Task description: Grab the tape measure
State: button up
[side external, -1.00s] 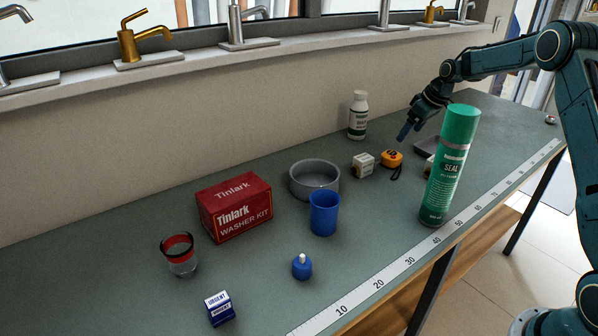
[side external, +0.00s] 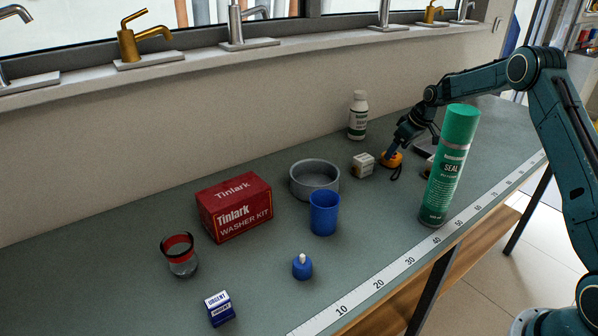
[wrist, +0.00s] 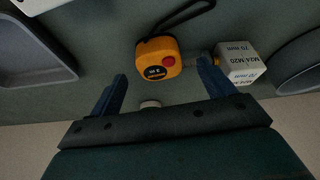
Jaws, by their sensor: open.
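The orange tape measure (side external: 391,160) lies on the bench toward the back, beside a small white box. In the wrist view my gripper (wrist: 162,82) is open, with blue fingers spread wide and the tape measure lying beyond and between the fingertips. The fingers are not closed on it.
A white M24 M20 box (wrist: 238,62) sits close to the right finger; it also shows in the side view (side external: 363,165). A grey tray (wrist: 35,55) is at left. A green spray can (side external: 448,170), white bottle (side external: 357,117) and grey bowl (side external: 314,180) stand nearby.

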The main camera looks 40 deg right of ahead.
jog(key=shift+x, duration=1.9)
jog(key=shift+c, duration=0.2)
jog(key=shift+r, duration=0.1)
jog(key=c, duration=1.3)
jog(key=shift+o, duration=0.2)
notch_tip(320, 180, up, 20)
